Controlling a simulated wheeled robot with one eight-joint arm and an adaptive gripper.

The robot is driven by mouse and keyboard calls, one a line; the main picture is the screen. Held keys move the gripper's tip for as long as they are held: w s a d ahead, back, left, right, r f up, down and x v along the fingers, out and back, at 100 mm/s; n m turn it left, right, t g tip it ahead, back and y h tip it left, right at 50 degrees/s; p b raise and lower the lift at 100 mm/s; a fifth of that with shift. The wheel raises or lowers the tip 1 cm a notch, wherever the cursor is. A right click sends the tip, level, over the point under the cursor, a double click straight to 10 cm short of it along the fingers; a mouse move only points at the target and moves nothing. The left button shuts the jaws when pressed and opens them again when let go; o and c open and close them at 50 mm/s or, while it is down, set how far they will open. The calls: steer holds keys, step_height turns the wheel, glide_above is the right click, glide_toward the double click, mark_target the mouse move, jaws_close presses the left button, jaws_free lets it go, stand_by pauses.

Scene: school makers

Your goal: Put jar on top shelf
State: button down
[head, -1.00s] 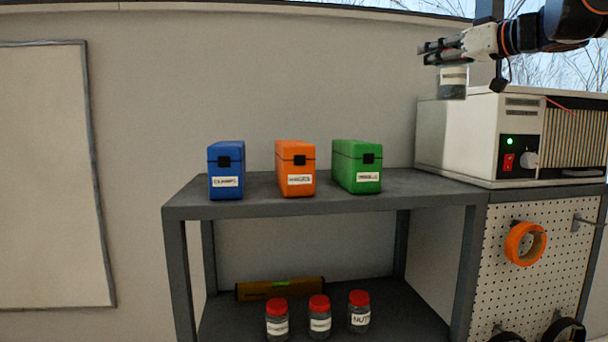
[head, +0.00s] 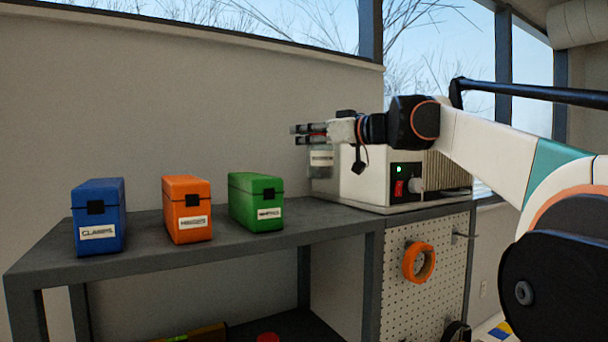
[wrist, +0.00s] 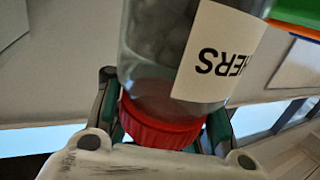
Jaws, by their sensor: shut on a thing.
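My gripper (head: 310,134) is shut on the red lid of a clear jar (head: 321,163). In the wrist view the jar (wrist: 180,50) has a red lid (wrist: 160,125), dark contents and a white label ending in "ERS". In the head view the jar hangs below the fingers, right of the green box and in front of or beside the white machine's left side. The grey top shelf (head: 325,222) lies below it; the jar's base appears above the surface, though the exact gap is hard to judge.
Blue (head: 98,216), orange (head: 187,209) and green (head: 256,202) boxes stand on the top shelf's left part. A white machine (head: 365,178) stands at right, above a pegboard (head: 402,280). Shelf between green box and machine is clear. A red lid (head: 268,337) shows on the lower shelf.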

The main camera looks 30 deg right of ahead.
step_height(320, 180, down, 10)
steer(key=p, duration=0.1)
steer(key=shift+r, duration=0.2)
stand_by(0.3)
steer(key=shift+f, duration=0.2)
steer(key=c, duration=1)
jaws_free()
steer(key=shift+o, duration=0.3)
steer(key=shift+r, duration=0.2)
